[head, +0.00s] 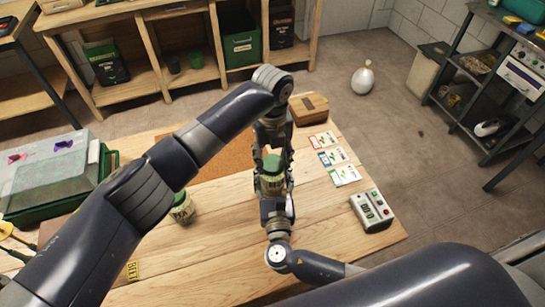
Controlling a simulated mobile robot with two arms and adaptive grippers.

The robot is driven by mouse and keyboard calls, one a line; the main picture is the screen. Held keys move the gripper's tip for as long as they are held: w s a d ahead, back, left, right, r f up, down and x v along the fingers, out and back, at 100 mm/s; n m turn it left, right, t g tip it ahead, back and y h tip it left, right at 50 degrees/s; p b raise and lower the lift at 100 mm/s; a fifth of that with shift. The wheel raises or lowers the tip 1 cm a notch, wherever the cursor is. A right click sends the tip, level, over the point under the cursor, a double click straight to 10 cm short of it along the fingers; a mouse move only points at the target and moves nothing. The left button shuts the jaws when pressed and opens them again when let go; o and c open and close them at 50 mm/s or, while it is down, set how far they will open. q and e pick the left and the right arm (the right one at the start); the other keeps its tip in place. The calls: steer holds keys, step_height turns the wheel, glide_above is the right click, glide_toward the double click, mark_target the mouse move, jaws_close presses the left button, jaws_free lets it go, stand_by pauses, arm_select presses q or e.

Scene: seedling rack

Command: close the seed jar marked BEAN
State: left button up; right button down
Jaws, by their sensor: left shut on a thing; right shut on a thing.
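A seed jar (270,185) with a pale label and a green lid (272,163) is between my two grippers above the wooden table; its label is too small to read surely. The lid appears to sit on the jar's top, but I cannot tell whether it is tight. My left gripper (273,152) reaches down from the far side and is shut on the lid. My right gripper (275,190) comes from the near side and is shut on the jar body. Fingers hide parts of both. A second jar (182,209) with a green top stands to the left, partly behind my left arm.
Seed packets (335,156) lie right of the grippers, near a wooden box (308,108). A device with buttons (371,210) sits at the table's right edge. A green tray with a clear cover (55,185) stands at left. The table's front middle has bare wood.

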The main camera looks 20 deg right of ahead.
arm_select(q)
steer(key=m, duration=0.6)
steer(key=o, duration=0.7)
step_height(320, 180, up, 12)
arm_select(e)
steer(key=shift+c, duration=2.4)
jaws_free()
steer(key=shift+s, duration=0.1)
